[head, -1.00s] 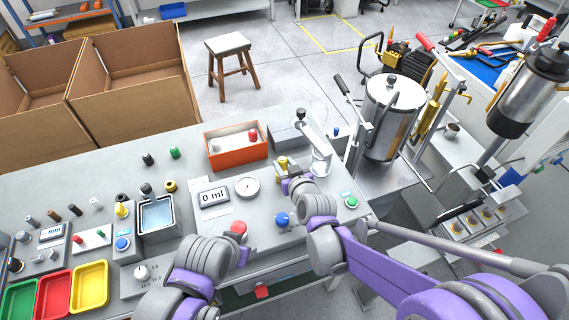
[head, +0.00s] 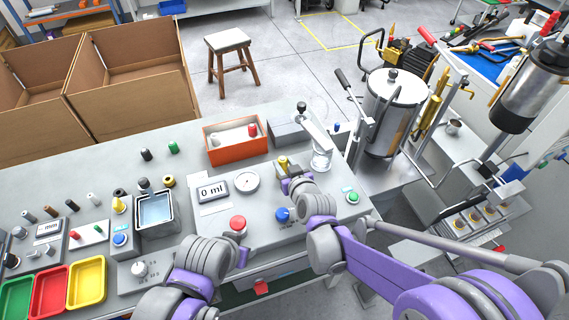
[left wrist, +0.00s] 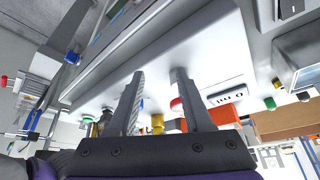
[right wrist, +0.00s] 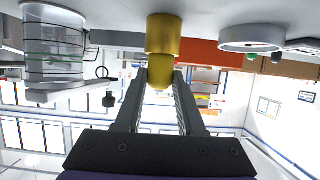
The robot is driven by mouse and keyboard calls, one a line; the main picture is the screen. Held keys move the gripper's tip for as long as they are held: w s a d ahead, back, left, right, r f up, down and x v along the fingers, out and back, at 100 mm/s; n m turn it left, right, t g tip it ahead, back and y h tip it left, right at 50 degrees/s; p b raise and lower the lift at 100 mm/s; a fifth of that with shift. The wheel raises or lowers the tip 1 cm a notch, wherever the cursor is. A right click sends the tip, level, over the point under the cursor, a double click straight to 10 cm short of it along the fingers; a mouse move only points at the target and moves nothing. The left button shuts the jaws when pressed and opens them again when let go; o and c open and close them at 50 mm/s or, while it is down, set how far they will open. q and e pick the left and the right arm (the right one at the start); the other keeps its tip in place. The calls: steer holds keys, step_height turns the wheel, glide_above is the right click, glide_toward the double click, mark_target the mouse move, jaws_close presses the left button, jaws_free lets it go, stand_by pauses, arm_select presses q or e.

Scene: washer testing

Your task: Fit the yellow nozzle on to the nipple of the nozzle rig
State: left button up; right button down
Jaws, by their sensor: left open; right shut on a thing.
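My right gripper (right wrist: 158,80) is shut on the yellow nozzle (right wrist: 160,76), with a finger on each side of its rounded end. The nozzle is in line with a wider golden piece (right wrist: 165,33) standing on the rig's surface, likely the nipple side. They appear to meet, but I cannot tell how far they are fitted. In the head view the right gripper (head: 292,181) is just in front of the small yellow parts (head: 283,162) on the nozzle rig (head: 255,216). My left gripper (left wrist: 158,76) is open and empty, over the front of the rig.
The rig carries a 0 ml display (head: 212,190), a round gauge (head: 246,181), a red button (head: 238,223) and a blue knob (head: 282,214). An orange bin (head: 236,158) stands behind. A lever device (head: 320,150) stands close right of my right gripper.

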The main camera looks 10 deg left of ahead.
steer(key=shift+c, duration=2.2)
jaws_free()
steer(key=v, duration=1.1)
steer(key=shift+f, duration=0.1)
